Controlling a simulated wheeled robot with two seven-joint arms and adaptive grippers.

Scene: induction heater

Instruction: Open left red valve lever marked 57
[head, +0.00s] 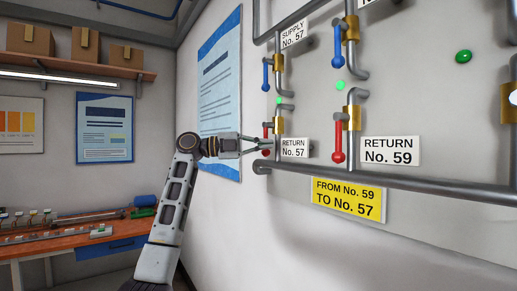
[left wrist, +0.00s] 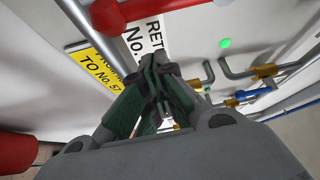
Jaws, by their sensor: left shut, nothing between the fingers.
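The red No. 57 return lever (head: 267,152) hangs downward in the head view, left of its white RETURN No. 57 label (head: 294,148). My left gripper (head: 268,145) is across it, and its fingertips hide the lever's middle. The fingers are shut with nothing between them. In the left wrist view the green-padded fingers of my left gripper (left wrist: 160,70) come together at the tips. A large red rounded bar (left wrist: 112,14) crosses the top of that view; I cannot tell which lever it is. Contact between the fingers and the lever cannot be made out.
The red No. 59 return lever (head: 339,142) hangs to the right, with a blue lever (head: 337,67) above it. Another blue lever (head: 265,76) is above No. 57. A grey horizontal pipe (head: 400,184) and a yellow sign (head: 348,198) lie below. A workbench (head: 70,232) stands far left.

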